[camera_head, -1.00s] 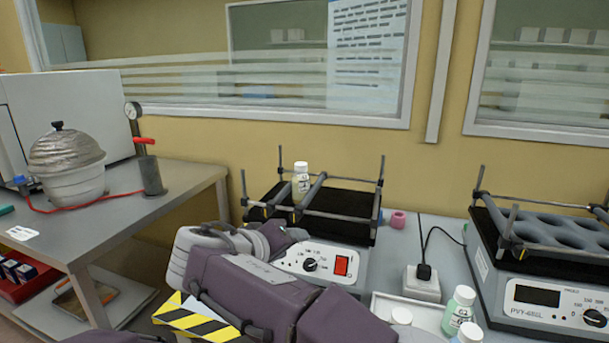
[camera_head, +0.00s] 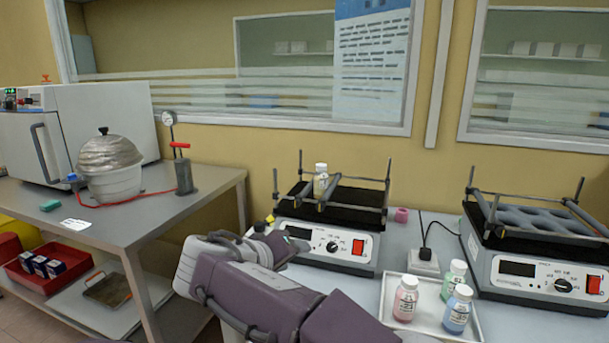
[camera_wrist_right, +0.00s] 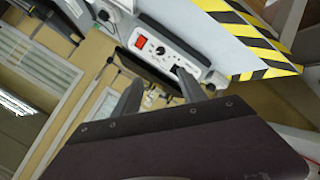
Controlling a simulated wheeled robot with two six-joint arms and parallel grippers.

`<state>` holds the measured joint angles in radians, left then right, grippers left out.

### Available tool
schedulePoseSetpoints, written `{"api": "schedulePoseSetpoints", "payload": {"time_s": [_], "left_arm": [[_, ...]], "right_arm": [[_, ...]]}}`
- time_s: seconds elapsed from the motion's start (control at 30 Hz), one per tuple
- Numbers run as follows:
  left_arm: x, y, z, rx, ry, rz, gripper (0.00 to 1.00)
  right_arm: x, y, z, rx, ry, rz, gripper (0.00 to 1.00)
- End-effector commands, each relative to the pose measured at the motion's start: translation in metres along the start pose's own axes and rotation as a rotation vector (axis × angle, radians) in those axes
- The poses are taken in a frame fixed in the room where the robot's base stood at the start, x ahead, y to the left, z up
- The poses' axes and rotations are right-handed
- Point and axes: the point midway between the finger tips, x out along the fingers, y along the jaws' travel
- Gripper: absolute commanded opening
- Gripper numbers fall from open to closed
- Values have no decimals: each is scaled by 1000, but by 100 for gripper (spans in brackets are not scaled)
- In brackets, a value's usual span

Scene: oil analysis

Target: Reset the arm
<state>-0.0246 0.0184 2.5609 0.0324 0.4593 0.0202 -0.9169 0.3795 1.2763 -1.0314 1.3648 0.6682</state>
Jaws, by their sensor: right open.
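My right arm (camera_head: 262,290) reaches in from the lower right of the head view, in front of the left shaker (camera_head: 325,242). In the right wrist view my right gripper (camera_wrist_right: 156,82) has its two dark fingers apart, with nothing seen held between them. The shaker's panel with the red switch (camera_wrist_right: 150,42) shows beyond the fingertips, in a tilted view. A white-capped bottle (camera_head: 321,180) stands upright in the rack on top of the left shaker. My left gripper is in neither current view.
A white tray (camera_head: 388,310) holds a red bottle (camera_head: 405,300), a green bottle (camera_head: 453,279) and a blue bottle (camera_head: 457,312). A second shaker (camera_head: 535,265) stands at right. A side table (camera_head: 150,208) at left carries a domed vessel (camera_head: 112,170) and hand pump (camera_head: 183,175).

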Motion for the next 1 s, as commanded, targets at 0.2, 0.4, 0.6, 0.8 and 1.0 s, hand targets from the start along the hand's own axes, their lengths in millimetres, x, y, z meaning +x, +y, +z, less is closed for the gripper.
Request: {"api": "schedulePoseSetpoints", "payload": {"time_s": [0.2,0.4,0.6,0.8,1.0], "left_arm": [[0,0,-1,0,1,0,36],[0,0,0,0,1,0,36],[0,0,0,0,1,0,36],[0,0,0,0,1,0,36],[0,0,0,0,1,0,36]], "right_arm": [[36,-4,36,-58,-92,-75,49],[74,-11,92,-98,-214,-194,49],[106,-19,178,-66,-365,-366,49],[114,-28,283,118,-505,-541,49],[104,-33,360,369,-576,-591,49]]}}
